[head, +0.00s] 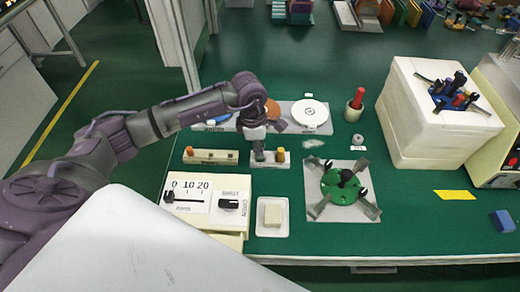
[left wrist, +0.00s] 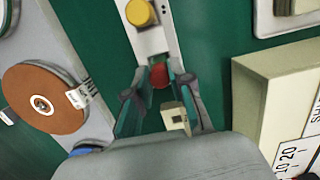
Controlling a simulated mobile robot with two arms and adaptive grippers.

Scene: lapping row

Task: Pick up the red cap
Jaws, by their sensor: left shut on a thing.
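The red cap (left wrist: 160,76) is between the fingertips of my left gripper (left wrist: 161,85) in the left wrist view. The fingers are shut on it. It is at the near end of a white strip (left wrist: 155,42); I cannot tell whether it still touches the strip. A yellow cap (left wrist: 140,12) stands farther along the strip. In the head view my left gripper (head: 258,157) points down over the strip (head: 283,164) and hides the red cap. My right gripper is in neither view.
A beige rack with coloured pieces (head: 210,157) lies left of the gripper, discs (head: 310,113) behind it, a slider box (head: 205,205) in front. A green fixture (head: 343,187) and a white box (head: 425,125) stand to the right.

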